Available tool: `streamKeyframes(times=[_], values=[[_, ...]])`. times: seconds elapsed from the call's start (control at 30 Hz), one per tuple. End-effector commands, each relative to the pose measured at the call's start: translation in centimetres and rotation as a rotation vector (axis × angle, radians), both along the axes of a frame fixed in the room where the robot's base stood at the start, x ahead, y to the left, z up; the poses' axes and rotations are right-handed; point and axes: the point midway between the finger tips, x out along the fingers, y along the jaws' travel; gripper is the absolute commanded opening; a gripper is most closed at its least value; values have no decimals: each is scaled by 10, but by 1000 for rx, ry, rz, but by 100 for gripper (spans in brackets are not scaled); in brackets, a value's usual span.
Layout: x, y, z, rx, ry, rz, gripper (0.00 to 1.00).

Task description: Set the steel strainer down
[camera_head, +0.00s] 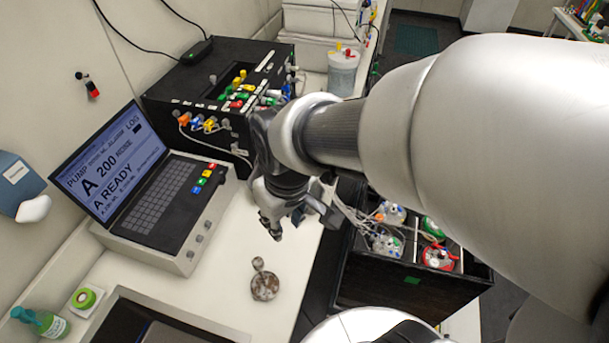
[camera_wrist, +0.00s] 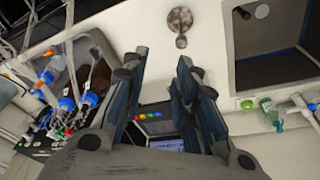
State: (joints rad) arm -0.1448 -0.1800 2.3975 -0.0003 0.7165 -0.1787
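The steel strainer (camera_head: 265,286), a small round, mottled metal piece with a smaller knob at one end, lies on the white bench top (camera_head: 230,270). In the wrist view the strainer (camera_wrist: 180,20) shows at the top, beyond the fingertips. My gripper (camera_head: 285,225) hangs over the bench edge, above and behind the strainer in the head view, and apart from it. In the wrist view its two fingers (camera_wrist: 157,72) are spread with nothing between them.
A pump console with a lit screen (camera_head: 110,160) stands at left. Behind it is a black box with coloured fittings (camera_head: 215,85). A black crate of bottles (camera_head: 400,285) stands right of the bench. A dark tray (camera_head: 140,325) and green bottle (camera_head: 45,325) are at front left.

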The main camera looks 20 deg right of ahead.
Motion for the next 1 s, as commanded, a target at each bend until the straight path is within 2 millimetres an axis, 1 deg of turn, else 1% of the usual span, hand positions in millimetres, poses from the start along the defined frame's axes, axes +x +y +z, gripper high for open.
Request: streamKeyframes(times=[0.03,0.13,0.2,0.33,0.4,0.5,0.83,0.93,1.0], values=[[-12,-9,18,11,-39,-47,27],[-37,-24,44,29,-94,-139,27],[-54,-31,56,41,-127,-195,27],[-79,-41,69,58,-172,-271,27],[-88,-43,72,63,-184,-296,27],[-93,-45,74,67,-195,-316,27],[-94,-45,73,67,-195,-319,27],[-94,-45,67,67,-195,-318,27],[-94,-45,57,68,-196,-318,27]])
